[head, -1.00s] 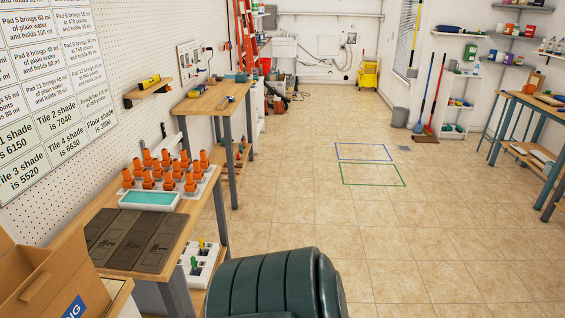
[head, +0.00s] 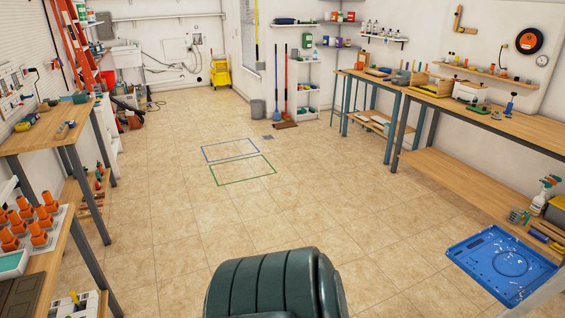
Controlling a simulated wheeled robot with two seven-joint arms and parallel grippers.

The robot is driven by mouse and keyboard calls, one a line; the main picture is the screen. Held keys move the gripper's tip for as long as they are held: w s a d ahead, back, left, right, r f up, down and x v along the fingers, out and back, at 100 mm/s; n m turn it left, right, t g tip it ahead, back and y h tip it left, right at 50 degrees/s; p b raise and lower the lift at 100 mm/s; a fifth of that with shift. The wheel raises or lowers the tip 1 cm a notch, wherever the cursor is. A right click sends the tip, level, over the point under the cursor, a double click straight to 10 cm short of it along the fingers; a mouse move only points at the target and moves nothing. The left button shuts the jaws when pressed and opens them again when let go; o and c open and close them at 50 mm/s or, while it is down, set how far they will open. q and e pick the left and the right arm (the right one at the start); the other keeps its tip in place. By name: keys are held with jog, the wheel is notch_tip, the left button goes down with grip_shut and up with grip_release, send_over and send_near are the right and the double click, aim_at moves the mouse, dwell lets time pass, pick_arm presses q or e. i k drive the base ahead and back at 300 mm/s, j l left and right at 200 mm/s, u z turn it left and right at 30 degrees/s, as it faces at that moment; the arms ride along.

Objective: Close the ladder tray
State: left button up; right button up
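A blue tray (head: 482,262) with molded recesses and a round ring mark shows at the lower right of the head view. It looks folded out and roughly level, in front of the right workbench's lower shelf. A pale rail (head: 541,296) crosses at its near right corner, perhaps part of a ladder; the rest of that is out of frame. Neither of my grippers is in view.
A long wooden workbench (head: 488,118) runs along the right wall; a spray bottle (head: 543,195) stands on its lower shelf. Left benches (head: 50,138) hold orange items. An orange ladder (head: 75,45) leans back left. The tiled middle floor, with blue and green outlines, is clear.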

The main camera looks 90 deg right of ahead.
aim_at(508, 270)
jog(key=z, duration=5.05)
jog(key=k+j, duration=0.1)
jog(key=j, duration=0.45)
jog(key=k+j, duration=0.1)
jog(key=j, duration=0.4)
jog(key=k+j, duration=0.1)
jog(key=j, duration=0.45)
